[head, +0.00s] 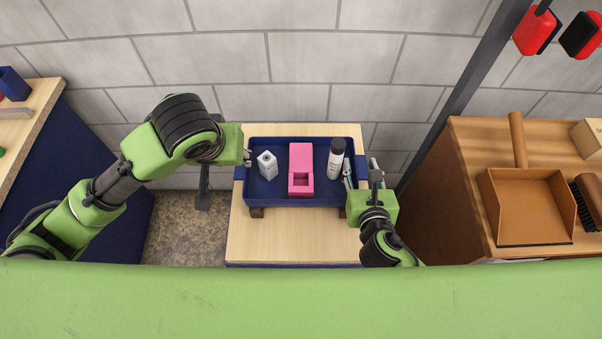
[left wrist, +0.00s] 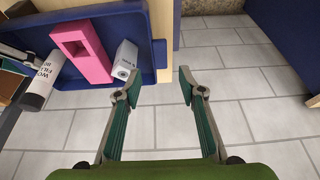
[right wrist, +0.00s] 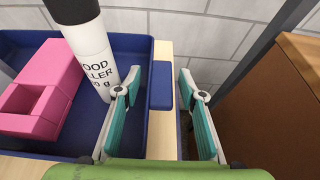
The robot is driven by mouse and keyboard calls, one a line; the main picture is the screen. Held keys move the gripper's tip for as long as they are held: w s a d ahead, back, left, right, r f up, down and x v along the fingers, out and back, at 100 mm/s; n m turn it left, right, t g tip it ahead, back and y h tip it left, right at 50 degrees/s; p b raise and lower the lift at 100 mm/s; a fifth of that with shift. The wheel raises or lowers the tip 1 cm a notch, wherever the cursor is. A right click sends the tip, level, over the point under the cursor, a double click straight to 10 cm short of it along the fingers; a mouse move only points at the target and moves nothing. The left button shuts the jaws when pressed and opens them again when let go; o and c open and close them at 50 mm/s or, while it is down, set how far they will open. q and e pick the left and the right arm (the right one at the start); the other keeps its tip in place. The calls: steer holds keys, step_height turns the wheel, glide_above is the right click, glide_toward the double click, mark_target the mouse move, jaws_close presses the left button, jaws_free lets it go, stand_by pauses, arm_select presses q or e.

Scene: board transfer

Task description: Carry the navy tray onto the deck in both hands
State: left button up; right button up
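The navy tray (head: 312,202) rests on brown supports over a pale wooden top (head: 295,240). It holds a white box (head: 267,165), a pink block with a square opening (head: 301,170) and a white bottle with a dark cap (head: 336,160). My right gripper (head: 361,168) is open at the tray's right end; the right wrist view shows the right handle (right wrist: 161,86) between its spread fingers. My left gripper (left wrist: 160,85) is open and empty by the tray's left end; the left handle (left wrist: 160,54) lies just ahead of its fingers. I cannot tell which surface is the deck.
A brown bench (head: 465,150) at the right carries a dustpan (head: 527,205), a brush (head: 588,200) and a wooden block. A bench at the far left carries a blue container (head: 12,84). A grey post (head: 470,85) rises right of the tray. A block wall stands behind.

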steer(key=shift+s, duration=0.2)
arm_select(q)
steer(key=shift+v, duration=0.9)
arm_select(e)
steer(key=v, duration=1.1)
steer(key=shift+s+r, duration=0.2)
steer(key=shift+s, duration=0.05)
